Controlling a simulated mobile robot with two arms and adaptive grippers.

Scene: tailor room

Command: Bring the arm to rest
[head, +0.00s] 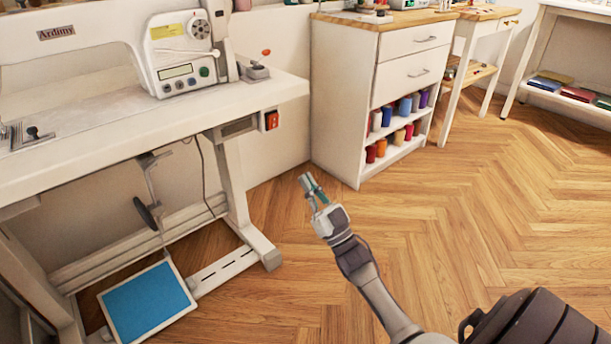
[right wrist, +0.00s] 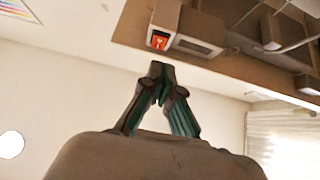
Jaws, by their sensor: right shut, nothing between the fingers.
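My right gripper (head: 312,188) is in the middle of the head view, on an arm that comes in from the lower right. It is held in the air over the wooden floor, to the right of the sewing table's leg. In the right wrist view its green-lined fingers (right wrist: 160,85) meet at the tips, shut with nothing between them. My left gripper is not in either view.
The sewing table (head: 270,92) with a white sewing machine (head: 185,60) stands at the left. A blue pedal (head: 148,302) is below it. A white cabinet (head: 345,95) with thread spools (head: 388,117) stands behind the gripper. The floor (head: 480,220) at the right is clear.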

